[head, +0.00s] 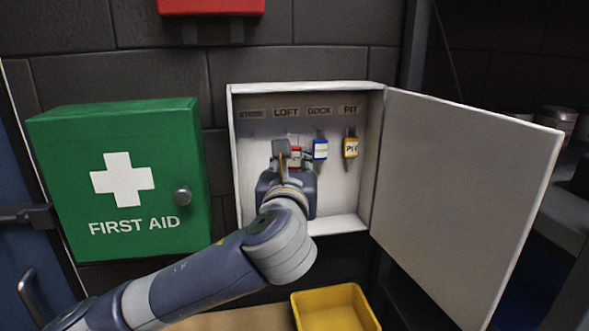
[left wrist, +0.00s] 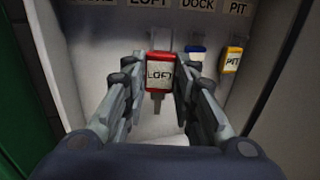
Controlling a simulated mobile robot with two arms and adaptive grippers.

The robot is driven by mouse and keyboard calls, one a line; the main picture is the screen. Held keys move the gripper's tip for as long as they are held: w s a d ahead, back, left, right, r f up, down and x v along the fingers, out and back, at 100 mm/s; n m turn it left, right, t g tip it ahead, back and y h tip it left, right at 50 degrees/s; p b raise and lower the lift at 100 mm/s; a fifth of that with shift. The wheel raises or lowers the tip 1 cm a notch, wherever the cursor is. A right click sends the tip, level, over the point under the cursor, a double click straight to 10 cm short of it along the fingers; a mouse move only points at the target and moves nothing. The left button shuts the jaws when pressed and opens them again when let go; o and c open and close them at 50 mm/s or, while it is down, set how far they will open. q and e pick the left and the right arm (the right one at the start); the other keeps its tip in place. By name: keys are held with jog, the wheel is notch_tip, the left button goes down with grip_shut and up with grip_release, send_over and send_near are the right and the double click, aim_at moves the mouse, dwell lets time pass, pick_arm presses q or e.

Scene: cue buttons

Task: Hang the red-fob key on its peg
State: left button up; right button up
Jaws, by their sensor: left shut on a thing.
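The red-fob key (head: 296,151) is inside the open white key cabinet (head: 234,165), below the LOFT label (head: 286,112). In the left wrist view its red fob (left wrist: 160,72) reads LOFT and is upright, with a metal part pointing down below it. My left gripper (head: 289,158) reaches into the cabinet and is shut on this key, one finger on each side of the fob. A small peg seems to show just above the fob, but I cannot tell whether the key rests on it. My right gripper is not in view.
The blue-fob key (head: 320,149) hangs under DOCK, close right of my gripper. The yellow-fob key (head: 350,147) hangs under PIT. The cabinet door (head: 465,190) stands open to the right. A green first aid box (head: 125,180) is at left, a yellow bin (head: 335,308) below.

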pick_arm(q)
jog(key=w, duration=0.3)
jog(key=w+a, duration=0.1)
jog(key=w, duration=0.1)
jog(key=shift+w+f, duration=0.25)
dwell(0.4)
dwell(0.6)
jog(key=o, duration=1)
jog(key=shift+o, duration=0.2)
jog(key=shift+s, duration=0.1)
